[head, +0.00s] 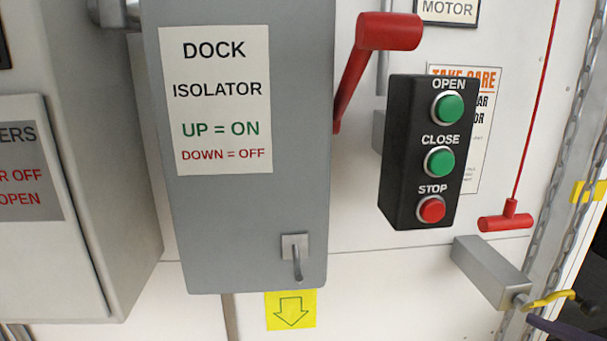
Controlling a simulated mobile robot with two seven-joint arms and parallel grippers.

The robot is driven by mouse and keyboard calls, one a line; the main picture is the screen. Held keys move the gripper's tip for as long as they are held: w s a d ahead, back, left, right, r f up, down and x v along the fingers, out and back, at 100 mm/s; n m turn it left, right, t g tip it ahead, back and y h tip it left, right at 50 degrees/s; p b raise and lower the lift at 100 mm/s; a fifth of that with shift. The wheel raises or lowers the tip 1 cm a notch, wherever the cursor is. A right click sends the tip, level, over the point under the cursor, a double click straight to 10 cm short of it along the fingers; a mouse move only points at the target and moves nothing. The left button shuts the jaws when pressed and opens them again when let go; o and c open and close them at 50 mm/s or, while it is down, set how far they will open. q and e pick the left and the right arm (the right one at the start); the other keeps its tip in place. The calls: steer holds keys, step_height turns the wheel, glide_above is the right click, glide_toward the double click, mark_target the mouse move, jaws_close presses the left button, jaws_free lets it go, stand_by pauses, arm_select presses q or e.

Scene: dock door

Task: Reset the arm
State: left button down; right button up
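Neither of my grippers shows in the head view. The grey box labelled DOCK ISOLATOR (245,225) fills the middle. A red lever with a thick red grip (390,31) is at its right side. The lever slants up and to the right, with the grip at the upper end. The box's label (222,100) reads UP = ON and DOWN = OFF. A small metal latch (295,255) is near the box's lower right corner.
A black button box (425,190) carries OPEN, CLOSE and STOP buttons. A red pull handle (505,221) hangs on a red cord. A metal block (490,271) with yellow and purple lines is at lower right, near chains. A grey cabinet (90,255) stands left.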

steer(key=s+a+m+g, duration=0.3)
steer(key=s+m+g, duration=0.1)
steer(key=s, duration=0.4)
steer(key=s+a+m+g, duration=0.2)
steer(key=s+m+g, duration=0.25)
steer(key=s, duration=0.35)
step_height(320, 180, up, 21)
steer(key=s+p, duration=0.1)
steer(key=p, duration=1.9)
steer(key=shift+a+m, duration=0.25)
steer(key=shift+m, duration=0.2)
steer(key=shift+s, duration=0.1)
